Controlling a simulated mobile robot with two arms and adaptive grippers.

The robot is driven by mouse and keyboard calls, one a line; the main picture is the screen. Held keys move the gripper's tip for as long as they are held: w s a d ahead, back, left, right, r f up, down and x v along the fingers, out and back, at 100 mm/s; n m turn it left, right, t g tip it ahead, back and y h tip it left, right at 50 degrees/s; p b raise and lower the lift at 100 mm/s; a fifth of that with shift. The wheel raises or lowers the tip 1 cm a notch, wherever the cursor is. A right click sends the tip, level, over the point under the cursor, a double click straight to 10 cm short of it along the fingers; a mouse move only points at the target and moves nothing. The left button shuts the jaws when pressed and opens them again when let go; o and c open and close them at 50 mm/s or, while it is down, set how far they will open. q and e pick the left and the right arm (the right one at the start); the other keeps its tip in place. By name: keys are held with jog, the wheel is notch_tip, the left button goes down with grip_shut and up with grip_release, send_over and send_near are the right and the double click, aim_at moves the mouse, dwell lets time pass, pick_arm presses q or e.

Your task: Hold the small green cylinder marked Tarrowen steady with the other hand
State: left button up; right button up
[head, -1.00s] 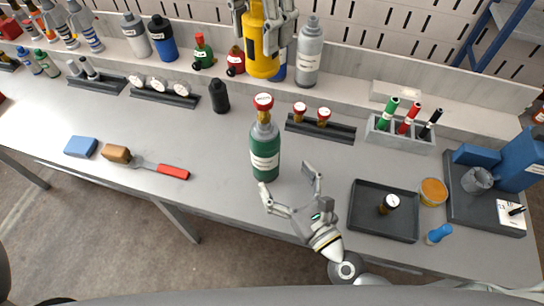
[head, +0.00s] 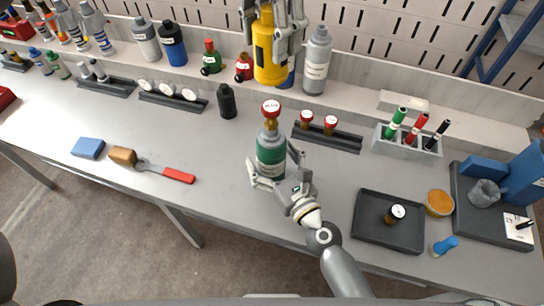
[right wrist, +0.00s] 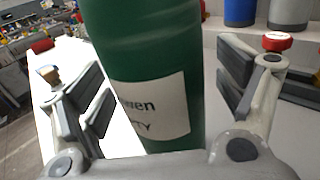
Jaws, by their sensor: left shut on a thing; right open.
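The small green cylinder (head: 270,155), with a grey shoulder, brass valve and red cap, stands upright on the grey bench. Its white label shows "wen" in the right wrist view (right wrist: 155,108). My right gripper (head: 277,174) is open, its fingers on either side of the cylinder's lower body. In the right wrist view a gap shows beside the left fingers, and the right fingers are close to the cylinder. My left gripper (head: 274,22), at the top of the head view, is shut on a yellow cylinder (head: 264,57) at the back shelf.
A grey cylinder (head: 317,62) stands beside the yellow one. A dark tray (head: 372,232) lies to the right.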

jog(key=shift+c, duration=0.5)
jog(key=c, duration=1.5)
jog(key=o, duration=0.9)
jog(key=shift+c, duration=0.2)
jog(key=c, duration=0.5)
pick_arm(q)
jog(key=shift+f, duration=2.05)
